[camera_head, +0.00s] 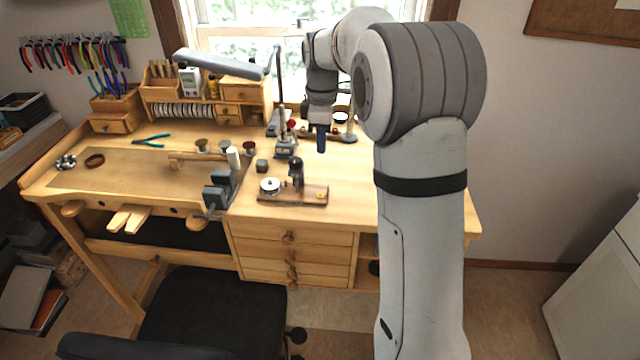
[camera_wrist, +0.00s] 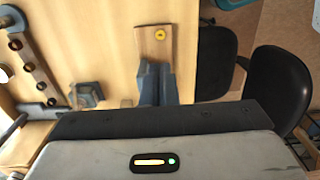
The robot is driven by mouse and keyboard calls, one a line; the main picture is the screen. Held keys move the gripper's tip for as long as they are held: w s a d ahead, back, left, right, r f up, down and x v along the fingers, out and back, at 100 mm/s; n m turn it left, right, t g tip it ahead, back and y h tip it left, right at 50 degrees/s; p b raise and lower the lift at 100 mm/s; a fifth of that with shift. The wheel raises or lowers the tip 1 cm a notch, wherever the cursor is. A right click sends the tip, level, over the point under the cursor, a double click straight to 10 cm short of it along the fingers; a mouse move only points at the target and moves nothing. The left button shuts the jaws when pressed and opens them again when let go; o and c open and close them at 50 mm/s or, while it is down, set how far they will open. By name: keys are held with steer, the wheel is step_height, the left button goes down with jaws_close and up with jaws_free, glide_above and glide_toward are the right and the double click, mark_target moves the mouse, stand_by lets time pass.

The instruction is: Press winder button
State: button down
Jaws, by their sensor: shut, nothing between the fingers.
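The winder is a small wooden board (camera_head: 310,199) near the front edge of the bench, with a white disc (camera_head: 270,185) and a dark upright unit (camera_head: 297,171) on it. In the wrist view, one end of its board (camera_wrist: 153,55) shows, with a round yellow button (camera_wrist: 159,34) near that end. My gripper (camera_head: 321,150) points down over the bench, above and behind the winder, apart from it. Its dark blue-grey fingers are shut and empty; in the wrist view they (camera_wrist: 156,68) cover part of the board, below the button in the picture.
A lamp-like stand (camera_head: 286,147) and a rail with dark rings (camera_wrist: 35,65) are close to my gripper. A grey vise (camera_head: 219,190) is left of the winder. A black chair (camera_head: 205,305) stands in front. The bench top right of the winder is clear.

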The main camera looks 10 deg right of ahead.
mark_target(322, 197)
step_height(322, 197, down, 14)
steer(key=shift+p, duration=1.25)
steer(key=shift+f+b, duration=0.65)
steer(key=shift+s+f, duration=0.35)
steer(key=shift+s, duration=0.05)
step_height(322, 197, up, 15)
steer(key=shift+w+r, duration=0.2)
steer(key=shift+w, duration=0.15)
